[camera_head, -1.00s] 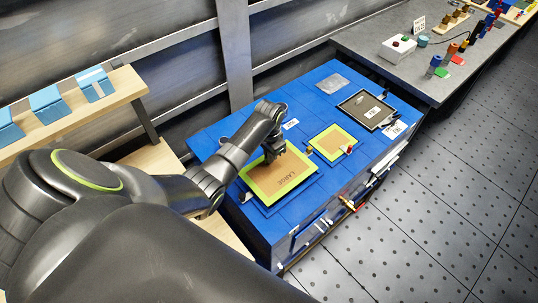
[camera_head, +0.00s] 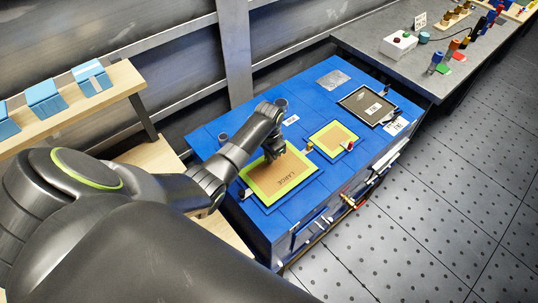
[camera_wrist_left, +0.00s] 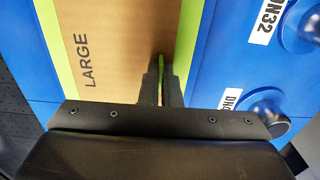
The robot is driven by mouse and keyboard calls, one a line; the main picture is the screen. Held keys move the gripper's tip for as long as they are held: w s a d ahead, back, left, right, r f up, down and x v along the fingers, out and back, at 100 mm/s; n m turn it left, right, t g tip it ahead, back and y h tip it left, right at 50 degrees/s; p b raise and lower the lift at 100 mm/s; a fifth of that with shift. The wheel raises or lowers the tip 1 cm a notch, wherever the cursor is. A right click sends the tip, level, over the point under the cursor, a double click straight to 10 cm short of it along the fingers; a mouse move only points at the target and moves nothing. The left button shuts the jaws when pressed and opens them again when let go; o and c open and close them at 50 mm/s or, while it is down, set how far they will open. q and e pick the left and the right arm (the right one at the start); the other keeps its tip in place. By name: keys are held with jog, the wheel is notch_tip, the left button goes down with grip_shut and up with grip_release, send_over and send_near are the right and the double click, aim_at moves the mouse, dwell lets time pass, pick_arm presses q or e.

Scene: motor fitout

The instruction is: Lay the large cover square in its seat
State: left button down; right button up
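The large cover (camera_head: 288,176) is a tan panel marked LARGE with a lime-green border. It lies over a darker blue square area (camera_head: 269,209) on the blue bench, with a blue margin showing along its near side. In the left wrist view the large cover (camera_wrist_left: 100,25) fills the left and middle. My left gripper (camera_head: 272,155) is over the cover's far part. Its fingers (camera_wrist_left: 163,85) stand close on either side of a thin green upright piece on the cover and look closed on it. Whether the cover is fully seated is hard to tell. My right gripper is out of view.
A smaller green-bordered panel (camera_head: 331,139) lies to the right, and a dark-framed panel (camera_head: 366,105) beyond it. A grey counter (camera_head: 390,60) stands at the back right. A wooden shelf (camera_head: 130,85) is at left.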

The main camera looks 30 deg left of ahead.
pick_arm(q)
jog(key=shift+p, duration=0.35)
dwell(0.5)
jog(key=shift+f, duration=0.55)
dwell(1.5)
jog(key=c, duration=2.1)
grip_release()
jog(key=o, duration=0.5)
jog(key=shift+o, duration=0.2)
notch_tip(320, 180, up, 17)
jog(key=shift+r, duration=0.2)
